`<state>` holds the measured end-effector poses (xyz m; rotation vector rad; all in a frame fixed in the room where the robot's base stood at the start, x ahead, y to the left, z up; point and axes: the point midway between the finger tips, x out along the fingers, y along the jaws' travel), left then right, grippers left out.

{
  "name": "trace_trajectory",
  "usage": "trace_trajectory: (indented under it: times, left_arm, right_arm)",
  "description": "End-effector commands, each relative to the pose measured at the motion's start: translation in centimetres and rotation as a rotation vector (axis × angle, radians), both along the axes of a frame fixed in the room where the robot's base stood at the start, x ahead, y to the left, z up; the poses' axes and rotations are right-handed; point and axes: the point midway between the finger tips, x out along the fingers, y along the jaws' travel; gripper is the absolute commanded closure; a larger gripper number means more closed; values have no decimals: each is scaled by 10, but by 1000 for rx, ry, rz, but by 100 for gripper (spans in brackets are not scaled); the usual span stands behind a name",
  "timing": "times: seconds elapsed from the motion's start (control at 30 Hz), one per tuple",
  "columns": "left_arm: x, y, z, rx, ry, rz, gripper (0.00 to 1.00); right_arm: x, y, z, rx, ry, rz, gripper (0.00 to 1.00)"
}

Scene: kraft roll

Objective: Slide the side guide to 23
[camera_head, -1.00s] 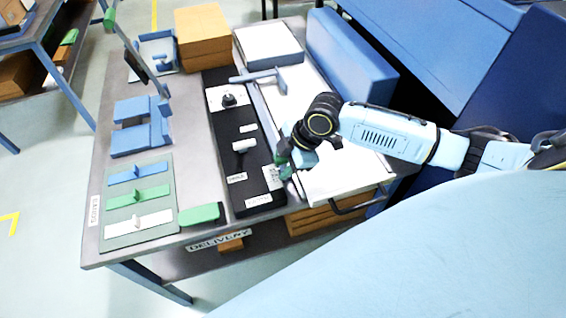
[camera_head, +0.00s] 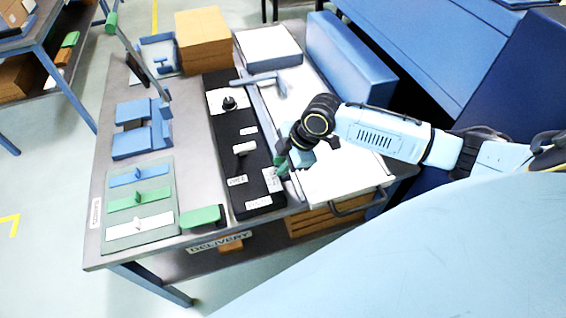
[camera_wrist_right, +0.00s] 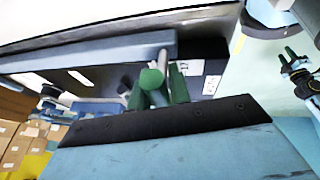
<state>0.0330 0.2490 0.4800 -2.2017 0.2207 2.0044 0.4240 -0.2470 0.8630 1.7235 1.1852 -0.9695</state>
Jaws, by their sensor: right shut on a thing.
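My right gripper (camera_head: 283,163) is at the near end of a long blue-grey bar, which looks like the side guide (camera_head: 261,112), running between the black panel (camera_head: 225,130) and the white bed. The fingers hide part of the post. I cannot read a scale or the number 23.
The panel carries a black knob (camera_head: 229,103) and a pale lever (camera_head: 244,148). A white-topped block (camera_head: 268,47) and a long blue block (camera_head: 347,58) stand behind. Green, blue and white strips lie on a mat (camera_head: 112,242) at the left. A cardboard box (camera_head: 204,38) stands at the back.

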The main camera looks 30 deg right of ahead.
Motion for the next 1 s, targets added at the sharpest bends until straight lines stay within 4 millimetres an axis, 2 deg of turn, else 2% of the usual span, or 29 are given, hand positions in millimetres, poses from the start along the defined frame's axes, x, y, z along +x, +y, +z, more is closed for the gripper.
trace_trajectory:
  times: [0.07, 0.3, 0.33, 0.47, 0.77, 0.87, 1.0]
  left_arm:
    - [0, 0, 4, 0, 0, 0, 64]
    - [0, 0, 3, 0, 0, 0, 64]
    - [0, 0, 3, 0, 0, 0, 64]
    - [0, 0, 3, 0, 0, 0, 64]
    - [0, 0, 3, 0, 0, 0, 64]
    - [0, 0, 5, 0, 0, 0, 64]
    - [0, 0, 9, 0, 1, 0, 64]
  right_arm:
    - [5, -1, 2, -2, -5, -1, 100]
    - [5, -1, 0, -2, -5, 1, 100]
    - [5, -1, 0, -2, -5, 1, 77]
    - [5, -1, 0, -1, -4, 0, 60]
    - [4, -2, 2, -1, -3, 0, 60]
    - [2, -5, 9, -2, -4, 0, 60]
    - [-4, -13, 32, -4, -6, 1, 60]
